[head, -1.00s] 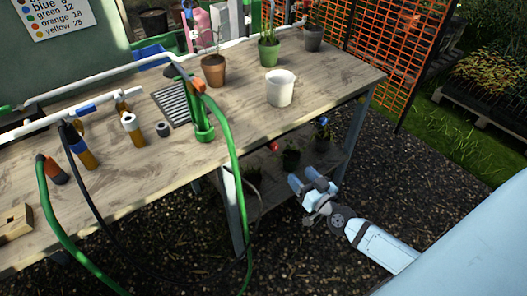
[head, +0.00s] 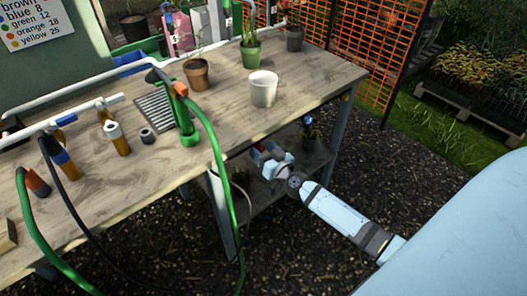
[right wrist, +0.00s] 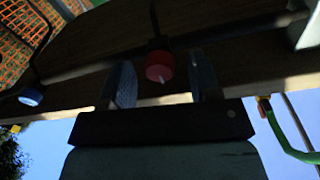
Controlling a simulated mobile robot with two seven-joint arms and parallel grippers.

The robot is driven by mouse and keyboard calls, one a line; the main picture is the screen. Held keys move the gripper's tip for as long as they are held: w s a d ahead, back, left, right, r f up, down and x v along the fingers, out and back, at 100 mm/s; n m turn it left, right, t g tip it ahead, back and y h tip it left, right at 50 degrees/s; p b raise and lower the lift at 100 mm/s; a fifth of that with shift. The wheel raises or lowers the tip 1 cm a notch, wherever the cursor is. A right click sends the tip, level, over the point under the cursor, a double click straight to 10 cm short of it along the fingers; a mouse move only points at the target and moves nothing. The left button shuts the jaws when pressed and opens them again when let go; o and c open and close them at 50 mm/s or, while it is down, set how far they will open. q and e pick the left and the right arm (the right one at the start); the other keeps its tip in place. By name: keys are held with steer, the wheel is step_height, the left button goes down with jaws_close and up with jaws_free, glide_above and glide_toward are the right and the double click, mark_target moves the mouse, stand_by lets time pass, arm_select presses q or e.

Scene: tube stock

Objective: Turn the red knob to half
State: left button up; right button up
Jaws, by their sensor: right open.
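The red knob (right wrist: 158,66) shows in the right wrist view under the bench top, with a small pale mark on its face. My right gripper (right wrist: 161,76) is open, with one finger on each side of the knob. Gaps show between the knob and both fingers, and I cannot tell whether the fingertips reach past its face. In the head view my right gripper (head: 265,153) is at the front edge of the bench, below the top, and mostly hides the knob. My left gripper is not in view.
A blue knob (right wrist: 30,97) is at the left of the right wrist view. The wooden bench (head: 225,120) carries a white pot (head: 263,90), potted plants and bottles. A green hose (head: 221,160) hangs over its front edge. Gravel lies in front.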

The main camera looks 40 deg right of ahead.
steer(key=c, duration=0.9)
